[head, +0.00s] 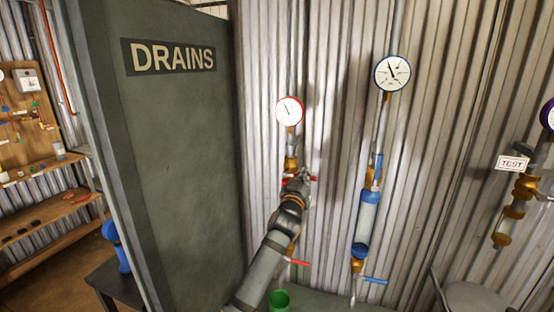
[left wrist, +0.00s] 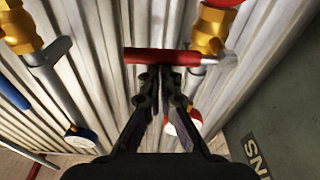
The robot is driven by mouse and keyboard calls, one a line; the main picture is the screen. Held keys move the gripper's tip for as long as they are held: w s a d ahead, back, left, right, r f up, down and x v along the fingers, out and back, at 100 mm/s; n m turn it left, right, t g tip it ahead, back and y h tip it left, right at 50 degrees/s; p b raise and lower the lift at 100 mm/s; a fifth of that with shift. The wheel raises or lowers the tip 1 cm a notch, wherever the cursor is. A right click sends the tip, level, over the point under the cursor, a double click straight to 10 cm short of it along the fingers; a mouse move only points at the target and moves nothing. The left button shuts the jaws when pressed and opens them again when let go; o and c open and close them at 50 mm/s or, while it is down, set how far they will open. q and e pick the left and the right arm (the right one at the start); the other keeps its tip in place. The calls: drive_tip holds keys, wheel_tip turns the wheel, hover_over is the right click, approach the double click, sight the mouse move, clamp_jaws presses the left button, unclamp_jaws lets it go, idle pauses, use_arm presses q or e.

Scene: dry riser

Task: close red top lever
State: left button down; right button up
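The red top lever (head: 314,178) is on the brass valve (head: 291,163) below the red-rimmed gauge (head: 290,111). In the left wrist view the lever (left wrist: 162,56) lies crosswise just beyond my fingertips, its metal end by a brass fitting (left wrist: 211,30). My left gripper (head: 300,181) is at the lever and hides part of it. In the left wrist view its fingers (left wrist: 161,72) are drawn together, with the lever across their tips, not clearly between them. Contact cannot be told for sure. My right gripper is not in view.
A lower red lever (head: 298,262) is below, above a green bucket (head: 279,300). To the right is a blue riser with an upper blue lever (head: 378,167), a lower one (head: 375,281) and a gauge (head: 392,73). The DRAINS cabinet (head: 190,160) stands close on the left.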

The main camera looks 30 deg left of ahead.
use_arm(q)
drive_tip(key=shift+f, duration=0.1)
idle(0.4)
wheel_tip(320, 180, up, 5)
drive_tip(key=p, duration=0.4)
drive_tip(key=f+b+v, duration=0.1)
drive_tip(key=b+v, duration=0.3)
drive_tip(key=v, duration=0.5)
drive_tip(key=shift+b, duration=0.4)
drive_tip(key=shift+s+f, duration=0.1)
drive_tip(key=shift+s, duration=0.05)
